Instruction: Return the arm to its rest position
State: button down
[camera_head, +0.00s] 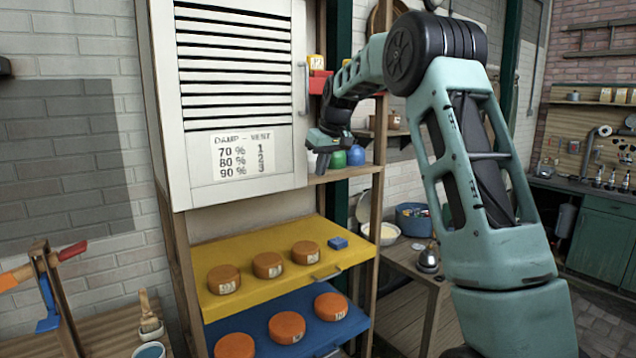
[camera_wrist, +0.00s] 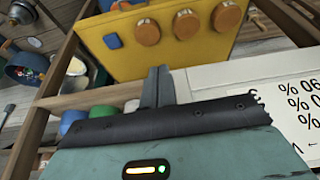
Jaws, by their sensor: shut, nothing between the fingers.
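My gripper (camera_head: 322,160) is in front of the right edge of the white louvred cabinet door, in mid-air near the shelf with the green and blue jars. It points down and to the left, its fingers closed together and empty. My arm is raised and bent, reaching in from the right. In the wrist view, my gripper (camera_wrist: 157,85) shows its closed fingers in front of the yellow shelf (camera_wrist: 105,55), with nothing held.
The louvred door (camera_head: 185,150) has a damp-vent sign (camera_head: 243,155). Below are a yellow shelf (camera_head: 290,240) and a blue shelf (camera_head: 255,310) with orange round pieces. A blue block (camera_head: 338,243) lies on the yellow shelf. A side table (camera_head: 400,257) holds a bell (camera_head: 428,262).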

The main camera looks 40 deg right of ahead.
jog(key=shift+b+v, duration=0.65)
jog(key=shift+v, duration=1.9)
jog(key=s+a+f+n+g+y+b, duration=0.1)
jog(key=s+a+f+b, duration=0.3)
jog(key=a, duration=0.7)
jog(key=s+a+f+n+p, duration=0.15)
jog(key=a+f, duration=0.45)
jog(key=a, duration=0.6)
jog(key=s+a+f+n+g+y+b, duration=0.1)
jog(key=s+a+f+n+b, duration=0.3)
jog(key=a, duration=0.7)
jog(key=s+a+f+g, duration=0.2)
jog(key=s+a+f, duration=0.7)
jog(key=s, duration=0.3)
jog(key=s+f+n+b, duration=0.1)
jog(key=s+f, duration=0.3)
jog(key=s, duration=0.3)
jog(key=s+a+f+n+h+b, duration=0.1)
jog(key=s+f, duration=0.3)
jog(key=s, duration=0.4)
jog(key=shift+s+a+b, duration=0.2)
jog(key=shift+b, duration=0.1)
jog(key=shift+n, duration=0.25)
